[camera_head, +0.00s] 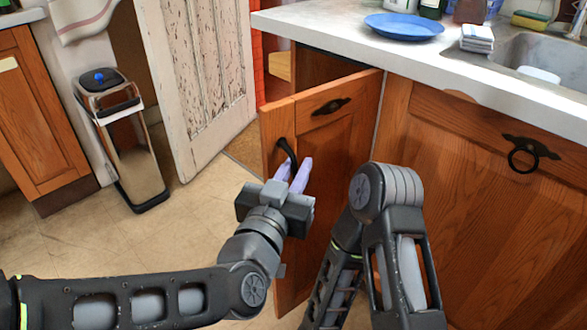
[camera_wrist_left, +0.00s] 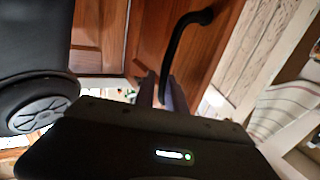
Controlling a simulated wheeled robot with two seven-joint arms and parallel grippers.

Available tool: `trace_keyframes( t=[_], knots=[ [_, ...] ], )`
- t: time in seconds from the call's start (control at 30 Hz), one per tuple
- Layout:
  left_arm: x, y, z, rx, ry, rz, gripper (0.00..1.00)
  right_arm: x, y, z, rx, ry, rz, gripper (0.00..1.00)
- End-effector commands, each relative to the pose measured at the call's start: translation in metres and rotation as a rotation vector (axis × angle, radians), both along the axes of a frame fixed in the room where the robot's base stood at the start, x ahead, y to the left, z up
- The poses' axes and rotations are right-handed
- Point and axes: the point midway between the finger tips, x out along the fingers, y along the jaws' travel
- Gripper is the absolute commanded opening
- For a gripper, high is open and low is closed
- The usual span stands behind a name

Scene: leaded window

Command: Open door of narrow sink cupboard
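The narrow sink cupboard door (camera_head: 341,140) is wooden and stands partly open, swung out from the counter front. It has a small dark pull near its top and a black curved handle (camera_head: 287,150) near its free edge. My left gripper (camera_head: 293,175) is at the lower part of this handle, its pale purple fingers pointing at the door. In the left wrist view the handle (camera_wrist_left: 178,40) runs down between the close-set fingers (camera_wrist_left: 161,92), which appear shut on it. My right arm shows in front of the cupboards, but its gripper is not in view.
The worktop (camera_head: 350,45) above holds a blue plate (camera_head: 404,26), a stack of cloths (camera_head: 477,38) and a sink (camera_head: 545,60). A wider cupboard door (camera_head: 480,190) is right. A bin (camera_head: 125,145) and a worn white door (camera_head: 200,80) stand left. Floor is free between.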

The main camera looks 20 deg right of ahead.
Motion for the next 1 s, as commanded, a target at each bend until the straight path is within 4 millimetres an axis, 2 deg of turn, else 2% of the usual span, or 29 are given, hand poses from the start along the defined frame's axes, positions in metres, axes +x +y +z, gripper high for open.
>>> trace_keyframes(
  t=[0.03,0.2,0.57,1.0],
  knots=[
    [0.0,0.0,0.0,0.001,0.001,0.001,0.2,0.0,0.0,0.0,0.0,0.0,0.0,0.36],
    [0.001,0.001,-0.001,0.001,0.002,0.003,0.32,0.0,0.0,0.0,0.0,0.0,0.0,0.36],
    [-0.002,0.005,-0.001,0.001,0.002,0.004,0.32,0.0,0.0,0.002,0.0,0.0,0.0,0.36],
    [-0.051,0.045,0.001,0.001,0.0,0.003,0.32,-0.002,0.0,0.016,0.001,0.006,0.003,0.36]
  ],
)
